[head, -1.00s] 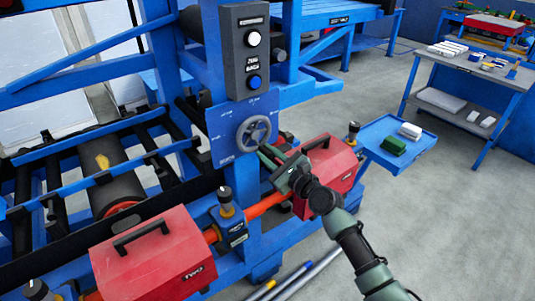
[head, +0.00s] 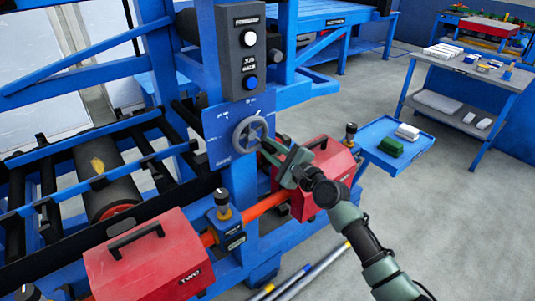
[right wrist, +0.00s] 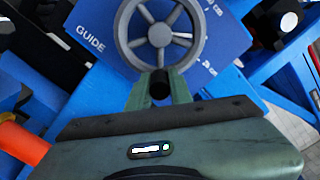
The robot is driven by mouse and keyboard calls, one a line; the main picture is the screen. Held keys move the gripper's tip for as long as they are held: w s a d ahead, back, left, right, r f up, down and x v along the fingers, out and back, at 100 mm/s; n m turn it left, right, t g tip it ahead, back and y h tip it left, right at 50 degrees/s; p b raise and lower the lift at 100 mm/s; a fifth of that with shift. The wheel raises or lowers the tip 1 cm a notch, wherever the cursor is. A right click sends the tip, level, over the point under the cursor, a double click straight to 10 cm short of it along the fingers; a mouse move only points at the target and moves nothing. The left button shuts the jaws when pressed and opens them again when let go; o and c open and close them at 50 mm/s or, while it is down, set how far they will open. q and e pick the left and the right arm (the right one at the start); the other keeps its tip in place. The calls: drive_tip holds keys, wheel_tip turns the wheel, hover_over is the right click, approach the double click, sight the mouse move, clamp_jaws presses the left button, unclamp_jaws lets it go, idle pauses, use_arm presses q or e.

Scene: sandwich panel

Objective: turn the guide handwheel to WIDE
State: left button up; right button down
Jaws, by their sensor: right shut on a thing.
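The grey spoked guide handwheel (head: 250,134) sits on a blue panel (head: 215,122) with small white markings, too small to read in the head view. In the right wrist view the handwheel (right wrist: 160,35) is straight ahead, beside the word GUIDE on the panel (right wrist: 95,30). My right gripper (head: 265,148) is at the wheel's lower right rim. In the right wrist view its fingers (right wrist: 160,88) are shut on the wheel's black handle knob (right wrist: 160,78). Which marking the wheel stands at cannot be told.
A black button box (head: 246,50) is above the wheel. Red housings stand below left (head: 150,262) and right (head: 318,172) of it, the right one close to my gripper. A blue tray (head: 375,145) and grey bench (head: 465,68) are farther right, with open floor between.

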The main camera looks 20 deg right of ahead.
sight(251, 122)
drive_tip(key=r+n, duration=0.2)
drive_tip(key=n, duration=0.3)
drive_tip(key=r+n+p, duration=0.1)
drive_tip(key=r+n, duration=0.2)
drive_tip(key=n, duration=0.3)
drive_tip(key=r+n+p, duration=0.1)
drive_tip(key=r+n, duration=0.1)
drive_tip(key=n, duration=0.3)
drive_tip(key=shift+w+d+r+n, duration=0.1)
drive_tip(key=shift+d+r+n, duration=0.05)
drive_tip(key=shift+d+n, duration=0.15)
drive_tip(key=n+p, duration=0.1)
drive_tip(key=a+r+n+p, duration=0.1)
drive_tip(key=n, duration=0.1)
drive_tip(key=shift+s+n, duration=0.2)
drive_tip(key=shift+n, duration=0.1)
drive_tip(key=n, duration=0.1)
drive_tip(key=a+n+p, duration=0.1)
drive_tip(key=n, duration=0.1)
drive_tip(key=shift+s+a+r, duration=0.25)
drive_tip(key=shift+s+r, duration=0.05)
drive_tip(key=shift+s+a+n+p, duration=0.15)
drive_tip(key=shift+a+n+p, duration=0.25)
drive_tip(key=shift+n, duration=0.6)
drive_tip(key=shift+s+a+n+p, duration=0.1)
drive_tip(key=shift+a+n+p, duration=0.2)
drive_tip(key=shift+n, duration=0.7)
drive_tip(key=shift+a, duration=0.1)
drive_tip(key=shift+f, duration=0.1)
